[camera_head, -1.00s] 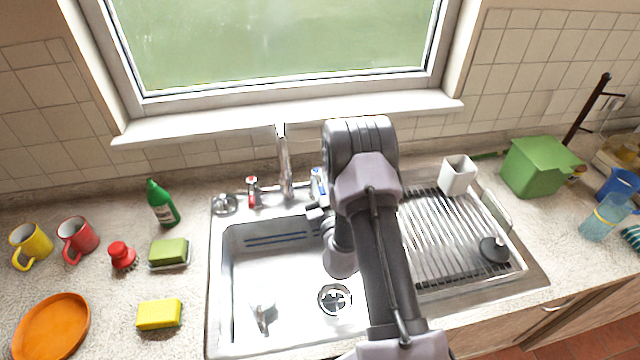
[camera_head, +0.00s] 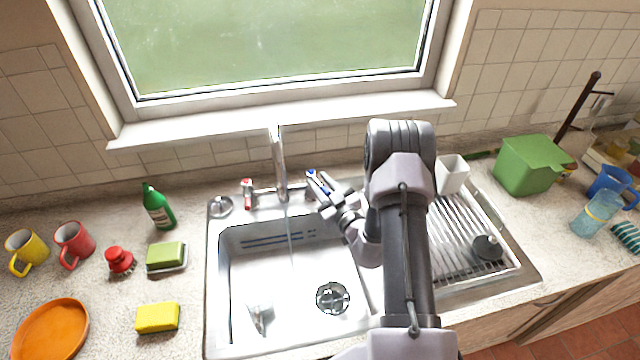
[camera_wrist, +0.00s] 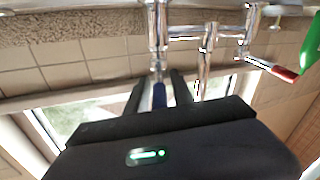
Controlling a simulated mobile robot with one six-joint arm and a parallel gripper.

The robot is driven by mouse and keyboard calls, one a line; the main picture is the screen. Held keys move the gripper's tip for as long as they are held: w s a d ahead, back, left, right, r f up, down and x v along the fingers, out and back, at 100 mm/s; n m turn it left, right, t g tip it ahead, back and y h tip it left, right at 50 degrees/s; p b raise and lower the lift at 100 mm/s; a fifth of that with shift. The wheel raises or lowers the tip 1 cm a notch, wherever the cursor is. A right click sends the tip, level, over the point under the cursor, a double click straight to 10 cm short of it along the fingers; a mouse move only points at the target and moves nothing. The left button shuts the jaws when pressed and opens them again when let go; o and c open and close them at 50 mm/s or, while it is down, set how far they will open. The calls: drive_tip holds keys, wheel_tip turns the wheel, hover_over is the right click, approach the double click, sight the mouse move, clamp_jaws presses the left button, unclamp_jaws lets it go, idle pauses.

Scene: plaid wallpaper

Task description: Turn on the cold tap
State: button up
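The chrome tap's tall spout (camera_head: 280,165) stands behind the sink basin (camera_head: 240,290). A thin pale line, which looks like running water, drops from it into the basin. The cold tap's blue-marked lever (camera_head: 311,174) is right of the spout. The red-marked hot lever (camera_head: 247,187) is on the left and also shows in the wrist view (camera_wrist: 283,72). My gripper (camera_head: 324,186) is at the cold lever. In the wrist view, the blue lever (camera_wrist: 159,95) lies between the two fingers of my gripper (camera_wrist: 157,90), with gaps beside it; the fingers look open.
A white cup (camera_head: 452,174) stands on the draining rack (camera_head: 465,235) to the right of my arm. A green bin (camera_head: 530,165) is farther right. A green bottle (camera_head: 158,207), mugs and sponges stand left of the sink. The windowsill (camera_head: 290,118) runs behind the tap.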

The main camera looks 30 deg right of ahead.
drive_tip(key=shift+o, duration=0.3)
drive_tip(key=s, duration=1.7)
drive_tip(key=shift+s+d+p, duration=0.15)
drive_tip(key=shift+s+p, duration=0.1)
drive_tip(key=shift+p, duration=0.15)
